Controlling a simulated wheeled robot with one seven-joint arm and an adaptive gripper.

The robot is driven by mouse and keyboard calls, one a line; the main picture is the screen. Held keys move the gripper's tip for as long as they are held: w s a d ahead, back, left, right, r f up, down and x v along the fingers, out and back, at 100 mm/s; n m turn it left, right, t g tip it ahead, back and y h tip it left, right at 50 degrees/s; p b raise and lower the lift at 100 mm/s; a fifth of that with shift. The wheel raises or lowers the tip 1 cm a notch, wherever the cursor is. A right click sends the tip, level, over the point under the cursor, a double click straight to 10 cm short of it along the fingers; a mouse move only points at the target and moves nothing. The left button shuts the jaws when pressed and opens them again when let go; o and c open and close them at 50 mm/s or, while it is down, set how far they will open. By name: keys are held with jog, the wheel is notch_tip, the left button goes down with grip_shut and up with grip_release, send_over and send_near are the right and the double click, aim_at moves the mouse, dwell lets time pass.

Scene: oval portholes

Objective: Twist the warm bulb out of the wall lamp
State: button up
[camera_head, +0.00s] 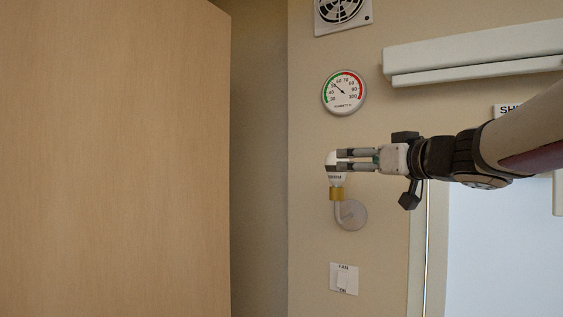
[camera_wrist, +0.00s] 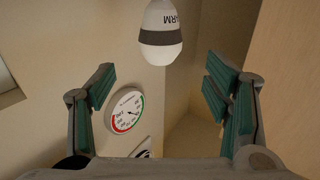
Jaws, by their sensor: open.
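The bulb (camera_head: 331,158) is white and rounded, with a dark band and lettering. It stands upright in the brass socket (camera_head: 337,194) of the wall lamp, whose bent grey arm runs to a round wall plate (camera_head: 352,215). My gripper (camera_head: 339,161) comes in level from the right, its fingertips overlapping the bulb in the head view and hiding part of it. In the wrist view, the bulb (camera_wrist: 161,38) with its "WARM" lettering is at top centre. My open fingers (camera_wrist: 160,85) are spread on either side of its line, with visible gaps. No contact shows.
A round humidity gauge (camera_head: 344,93) is on the wall above the lamp, with a vent fan (camera_head: 341,12) higher up. A FAN switch (camera_head: 344,279) is below. A large wooden panel (camera_head: 115,160) fills the left. A white wall unit (camera_head: 475,52) is at upper right.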

aim_at(336, 160)
jog(key=x, duration=0.9)
jog(key=shift+w+a+b, duration=0.15)
jog(key=shift+w+b, duration=0.2)
jog(key=shift+b, duration=0.05)
jog(key=c, duration=1.3)
